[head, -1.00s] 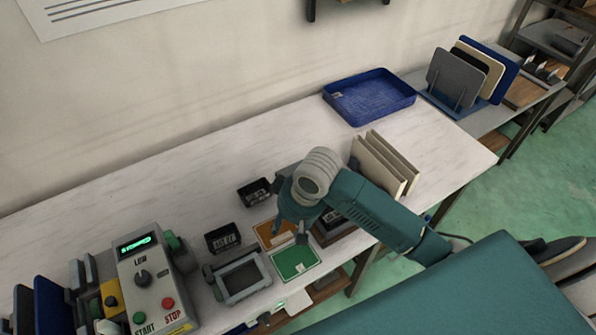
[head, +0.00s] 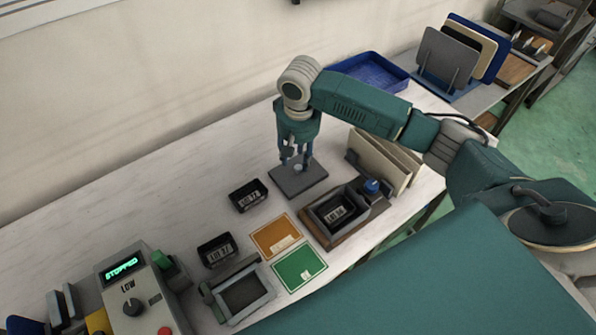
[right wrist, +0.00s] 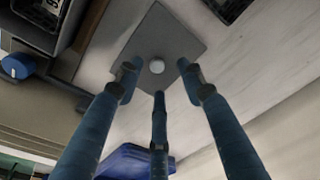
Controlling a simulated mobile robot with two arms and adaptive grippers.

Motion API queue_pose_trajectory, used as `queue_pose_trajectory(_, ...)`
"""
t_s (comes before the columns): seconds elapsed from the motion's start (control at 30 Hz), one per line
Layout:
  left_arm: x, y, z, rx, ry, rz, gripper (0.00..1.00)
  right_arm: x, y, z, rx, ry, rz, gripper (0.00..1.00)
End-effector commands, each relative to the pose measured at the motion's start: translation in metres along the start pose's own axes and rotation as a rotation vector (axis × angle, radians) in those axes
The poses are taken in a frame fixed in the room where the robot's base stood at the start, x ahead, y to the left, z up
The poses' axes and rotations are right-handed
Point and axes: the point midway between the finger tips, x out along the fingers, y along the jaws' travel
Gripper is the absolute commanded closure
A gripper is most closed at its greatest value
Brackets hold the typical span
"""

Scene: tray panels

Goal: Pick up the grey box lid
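The grey box lid (head: 312,181) is a flat square plate with a small pale round knob. It lies on the white table, beyond a small black bin in a wooden holder. My right gripper (head: 297,158) points down just above the lid. In the right wrist view the lid (right wrist: 150,30) lies below the three blue fingers of my right gripper (right wrist: 160,80). The fingers are spread around the knob with gaps to it, so the gripper is open and empty. My left gripper is not in view.
Near the lid stand the bin in its wooden holder (head: 320,229), another black bin (head: 248,195) and upright beige panels (head: 378,158). A blue tray (head: 345,66) is behind my right arm. Orange (head: 272,236) and green (head: 298,268) cards lie in front.

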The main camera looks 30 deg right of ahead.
Motion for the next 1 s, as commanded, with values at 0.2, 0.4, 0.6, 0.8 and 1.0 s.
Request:
queue_pose_trajectory(0.2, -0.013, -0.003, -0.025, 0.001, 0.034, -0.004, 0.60, 0.030, 0.008, -0.002, 0.001, -0.004, 0.002, 0.61)
queue_pose_trajectory(0.4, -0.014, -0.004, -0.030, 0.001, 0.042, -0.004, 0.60, 0.048, 0.007, -0.003, -0.002, 0.001, 0.001, 0.61)
queue_pose_trajectory(0.6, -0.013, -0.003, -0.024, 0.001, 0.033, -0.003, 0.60, 0.049, 0.007, -0.003, -0.002, 0.001, 0.001, 0.61)
queue_pose_trajectory(0.8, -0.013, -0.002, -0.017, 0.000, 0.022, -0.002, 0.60, 0.049, 0.007, -0.003, -0.002, 0.001, 0.000, 0.99)
queue_pose_trajectory(1.0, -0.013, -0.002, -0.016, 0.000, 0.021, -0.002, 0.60, 0.049, 0.007, -0.003, -0.002, 0.001, 0.000, 1.00)
